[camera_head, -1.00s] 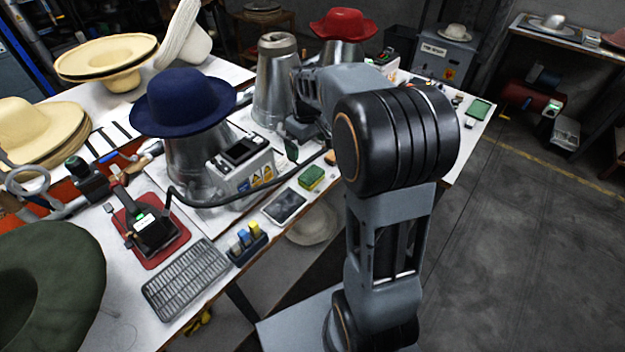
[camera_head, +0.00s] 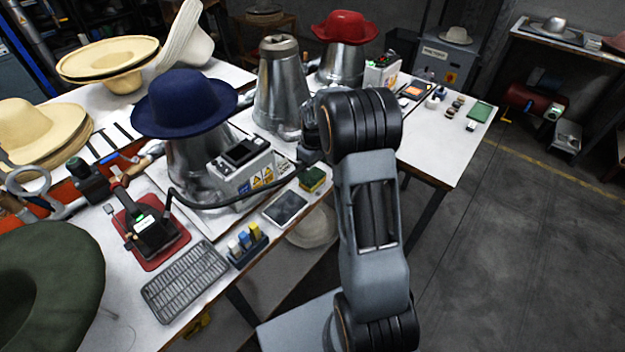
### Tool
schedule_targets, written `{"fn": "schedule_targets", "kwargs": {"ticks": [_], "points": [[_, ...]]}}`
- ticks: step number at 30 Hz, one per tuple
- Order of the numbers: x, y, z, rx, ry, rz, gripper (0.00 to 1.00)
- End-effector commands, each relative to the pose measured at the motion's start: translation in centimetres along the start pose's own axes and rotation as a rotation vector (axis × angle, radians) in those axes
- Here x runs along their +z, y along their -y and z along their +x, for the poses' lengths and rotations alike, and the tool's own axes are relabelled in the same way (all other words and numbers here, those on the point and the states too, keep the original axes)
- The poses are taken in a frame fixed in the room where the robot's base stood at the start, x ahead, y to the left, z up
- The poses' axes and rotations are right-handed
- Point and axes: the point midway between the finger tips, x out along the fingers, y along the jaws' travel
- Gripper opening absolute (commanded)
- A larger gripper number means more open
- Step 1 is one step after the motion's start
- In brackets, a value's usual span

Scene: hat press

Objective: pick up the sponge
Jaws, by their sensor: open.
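The sponge (camera_head: 312,180) is a small block with a green top and a yellow lower part. It lies on the white table near its front edge, just behind the dark flat tablet. My gripper (camera_head: 309,155) shows only in part as a dark shape just above and behind the sponge, beside my wrist. Its jaws are open and hold nothing that I can see. The fingertips are too small and dark to tell whether they touch the sponge.
A tablet (camera_head: 285,207) and a holder with several coloured bottles (camera_head: 246,243) stand nearby. A control box (camera_head: 242,166) with a black hose, a blue hat (camera_head: 183,102) on a metal form and a metal cone (camera_head: 280,85) stand behind. The floor at right is clear.

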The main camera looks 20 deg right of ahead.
Motion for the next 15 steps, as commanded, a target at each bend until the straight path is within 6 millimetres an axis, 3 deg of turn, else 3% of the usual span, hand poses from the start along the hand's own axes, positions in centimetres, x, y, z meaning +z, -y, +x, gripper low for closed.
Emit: {"fn": "schedule_targets", "kwargs": {"ticks": [9, 15], "points": [[0.0, 0.2, 3.9, -0.002, 0.003, 0.000, 1.00], [0.0, 0.2, 5.0, -0.001, 0.001, 0.000, 1.00]]}}
